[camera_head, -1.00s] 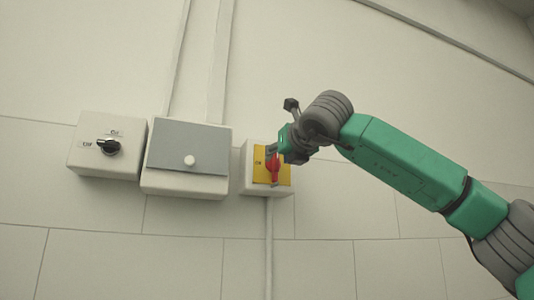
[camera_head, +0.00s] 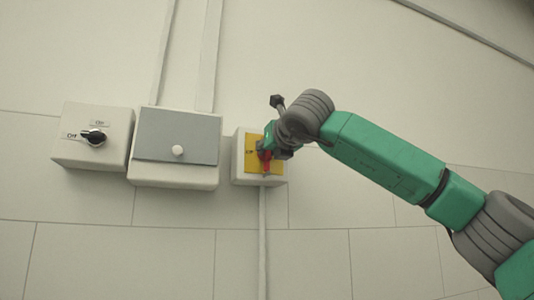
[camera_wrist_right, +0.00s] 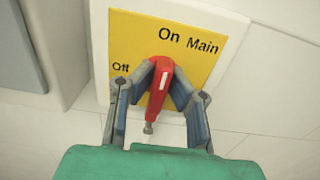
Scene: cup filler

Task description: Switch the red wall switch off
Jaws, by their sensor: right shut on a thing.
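The red switch (camera_head: 266,166) sits on a yellow plate (camera_head: 250,165) on a white wall box. In the right wrist view the red switch (camera_wrist_right: 157,92) has a white mark, and its upper end lies below the word "On"; "Off" is to its left. My right gripper (camera_head: 267,154) is at the switch in the head view, hiding part of it. In the right wrist view my right gripper (camera_wrist_right: 162,82) has one finger on each side of the switch, shut on it. My left gripper is not in view.
Farther left is a box with a black rotary switch (camera_head: 93,137). Conduits run along the wall.

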